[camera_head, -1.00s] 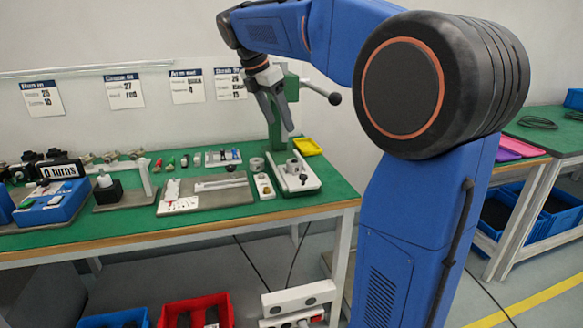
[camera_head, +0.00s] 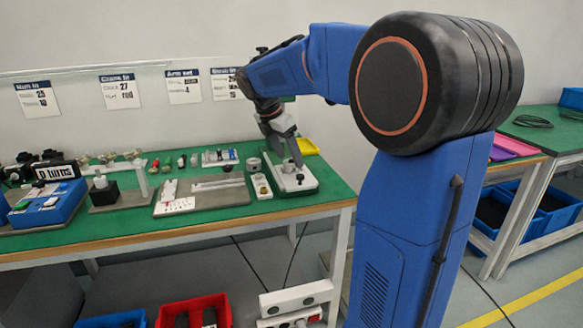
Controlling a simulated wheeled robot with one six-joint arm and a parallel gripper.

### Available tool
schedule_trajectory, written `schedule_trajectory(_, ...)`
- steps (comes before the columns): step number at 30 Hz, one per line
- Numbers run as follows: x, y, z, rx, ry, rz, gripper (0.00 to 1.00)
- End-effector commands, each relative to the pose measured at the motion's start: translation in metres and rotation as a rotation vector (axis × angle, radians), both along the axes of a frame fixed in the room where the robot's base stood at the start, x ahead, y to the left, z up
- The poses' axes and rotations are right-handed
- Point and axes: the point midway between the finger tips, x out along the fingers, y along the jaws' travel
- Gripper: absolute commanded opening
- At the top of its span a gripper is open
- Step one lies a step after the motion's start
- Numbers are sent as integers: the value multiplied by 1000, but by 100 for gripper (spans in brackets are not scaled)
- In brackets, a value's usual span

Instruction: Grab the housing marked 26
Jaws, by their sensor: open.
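My gripper (camera_head: 288,156) is open and points down over the right end of the green workbench (camera_head: 110,232). Its fingers are just above or around a part on a white plate (camera_head: 302,187); I cannot tell if they touch it. Part of what stands on that plate is hidden behind the fingers. A small grey cylindrical part (camera_head: 254,164) stands to the left of the gripper. No number 26 is legible on any part, so I cannot tell which one is the housing marked 26.
Left of the gripper are a narrow white holder (camera_head: 261,187), a grey board (camera_head: 222,197) and a blue box (camera_head: 47,205). A yellow tray (camera_head: 308,147) lies behind the gripper. A red bin (camera_head: 193,312) is below the bench. Paper signs hang on the wall.

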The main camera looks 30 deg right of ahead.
Motion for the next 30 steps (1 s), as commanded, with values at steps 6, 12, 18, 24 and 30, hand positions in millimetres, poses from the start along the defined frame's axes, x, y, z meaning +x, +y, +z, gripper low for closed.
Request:
schedule_trajectory(6, 1, -7, -16, 0, -1, 0, 63)
schedule_trajectory(12, 1, -7, -16, 0, -1, 0, 63)
schedule_trajectory(18, 1, -7, -16, 0, -1, 0, 20)
schedule_trajectory(24, 1, -7, -16, 0, -1, 0, 14)
schedule_trajectory(30, 2, -7, -7, -1, -2, 0, 14)
